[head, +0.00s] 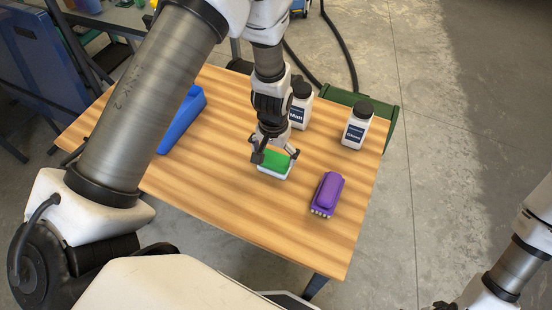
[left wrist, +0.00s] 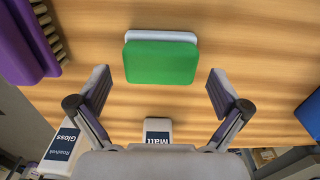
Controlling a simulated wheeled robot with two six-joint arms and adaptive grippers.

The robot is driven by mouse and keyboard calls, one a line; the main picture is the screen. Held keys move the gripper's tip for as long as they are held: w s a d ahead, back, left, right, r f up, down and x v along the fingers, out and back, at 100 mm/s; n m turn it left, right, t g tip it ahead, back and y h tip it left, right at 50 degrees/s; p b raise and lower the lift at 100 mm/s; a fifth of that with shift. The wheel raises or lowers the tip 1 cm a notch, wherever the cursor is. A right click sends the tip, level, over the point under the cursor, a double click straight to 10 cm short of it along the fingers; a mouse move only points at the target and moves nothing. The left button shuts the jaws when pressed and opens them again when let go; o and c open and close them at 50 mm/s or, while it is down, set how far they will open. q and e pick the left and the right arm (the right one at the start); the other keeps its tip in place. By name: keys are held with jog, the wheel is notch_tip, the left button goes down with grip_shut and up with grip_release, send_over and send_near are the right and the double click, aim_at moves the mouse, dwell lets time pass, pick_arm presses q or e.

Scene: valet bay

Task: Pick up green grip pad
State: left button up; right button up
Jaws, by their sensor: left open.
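The green grip pad (head: 275,161) lies on the wooden table with a white layer under its green top. It also shows in the left wrist view (left wrist: 161,62), centred ahead of the fingers. My left gripper (head: 275,154) is open over the pad, with a finger to each side of it in the head view. In the left wrist view the open fingers (left wrist: 158,92) stand apart with the pad beyond them, and I see no contact. The right gripper is mostly out of the picture; only part of my right arm shows at the lower right.
A purple brush (head: 327,194) lies right of the pad. Two white bottles with black caps, Matt (head: 300,106) and Gloss (head: 357,126), stand behind. A blue object (head: 181,118) lies at the left. The table (head: 225,205) is clear in front.

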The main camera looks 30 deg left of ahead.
aim_at(275, 158)
pick_arm(q)
jog(key=f, duration=0.2)
jog(key=w+f, duration=0.1)
jog(key=f, duration=0.1)
jog(key=shift+a+f+p, duration=0.1)
jog(key=shift+f+p, duration=0.15)
jog(key=shift+p, duration=0.05)
jog(key=shift+s+r, duration=0.15)
jog(key=c, duration=0.9)
